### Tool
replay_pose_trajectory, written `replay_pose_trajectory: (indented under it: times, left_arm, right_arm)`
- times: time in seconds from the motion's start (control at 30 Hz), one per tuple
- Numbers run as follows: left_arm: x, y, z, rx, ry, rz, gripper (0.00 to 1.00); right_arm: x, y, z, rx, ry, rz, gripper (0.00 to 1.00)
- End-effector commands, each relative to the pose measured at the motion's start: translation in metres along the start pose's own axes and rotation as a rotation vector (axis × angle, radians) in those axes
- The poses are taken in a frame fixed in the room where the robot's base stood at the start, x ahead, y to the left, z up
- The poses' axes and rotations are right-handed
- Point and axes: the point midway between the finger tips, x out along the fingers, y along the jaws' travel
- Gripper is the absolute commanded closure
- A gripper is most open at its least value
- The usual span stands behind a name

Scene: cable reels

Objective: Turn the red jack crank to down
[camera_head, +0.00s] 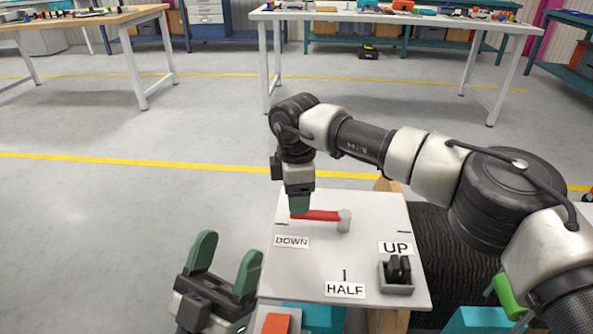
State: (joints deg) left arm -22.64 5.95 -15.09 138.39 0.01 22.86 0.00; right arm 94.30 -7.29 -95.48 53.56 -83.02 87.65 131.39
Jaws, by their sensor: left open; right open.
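The red jack crank (320,215) lies on a pale panel (310,262). It points left from a grey round hub (344,221), its outer end close to the dark mark by the DOWN label (291,242). My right gripper (299,206) reaches over from the right, pointing down, with its green fingertips at the crank's outer end. It is open; whether it touches the crank is hard to tell, and it hides the end. My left gripper (224,264) is open and empty, fingers up, left of the panel's lower part.
The panel also has a HALF label (345,290), an UP label (395,248) and a grey holder (397,287) with a black part in it. A dark cable reel (450,255) is right of the panel. Work tables stand behind; the floor at left is clear.

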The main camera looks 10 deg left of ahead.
Motion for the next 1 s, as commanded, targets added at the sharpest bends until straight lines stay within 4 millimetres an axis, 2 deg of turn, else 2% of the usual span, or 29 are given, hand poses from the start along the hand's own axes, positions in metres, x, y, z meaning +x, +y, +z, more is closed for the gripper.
replay_pose_trajectory:
  times: [0.23,0.5,0.7,1.0]
  left_arm:
    - [-0.001,-0.005,0.029,0.013,-0.262,-0.011,0.37]
    - [-0.015,-0.011,0.060,0.023,-0.541,-0.024,0.37]
    - [-0.024,-0.013,0.070,0.026,-0.640,-0.030,0.37]
    - [-0.026,-0.014,0.073,0.027,-0.658,-0.031,0.37]
  right_arm:
    - [-0.044,0.001,0.000,0.000,0.001,0.003,0.40]
    - [-0.086,0.001,0.000,0.001,0.000,0.002,0.40]
    - [-0.099,0.001,0.000,0.002,0.001,0.002,0.40]
    - [-0.101,0.001,0.000,0.002,0.000,0.001,0.40]
